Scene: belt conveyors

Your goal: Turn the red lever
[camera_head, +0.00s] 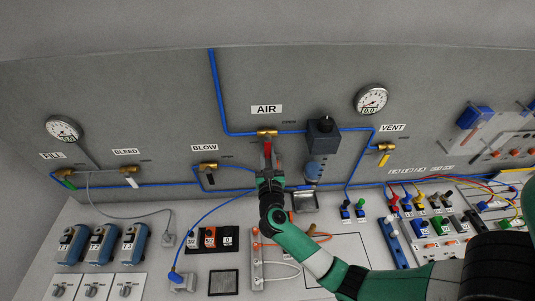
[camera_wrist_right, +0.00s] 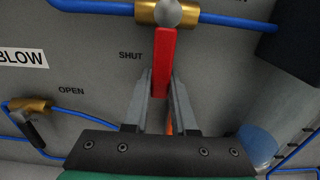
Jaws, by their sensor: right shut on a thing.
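The red lever (camera_head: 267,147) hangs straight down from the brass valve (camera_head: 267,133) under the AIR label on the grey panel. In the right wrist view the red lever (camera_wrist_right: 164,58) points down from the brass valve body (camera_wrist_right: 167,13), beside the word SHUT. My right gripper (camera_head: 268,165) reaches up to the lever from below. Its two fingers (camera_wrist_right: 161,85) are shut on the lower part of the lever, one on each side, hiding part of it. My left gripper is not in view.
A blue pipe (camera_head: 218,95) runs into the valve. The BLOW valve (camera_head: 208,166) is at lower left, a dark regulator (camera_head: 322,132) at right, and the yellow-handled VENT valve (camera_head: 384,148) farther right. A bench with switches and cables lies below.

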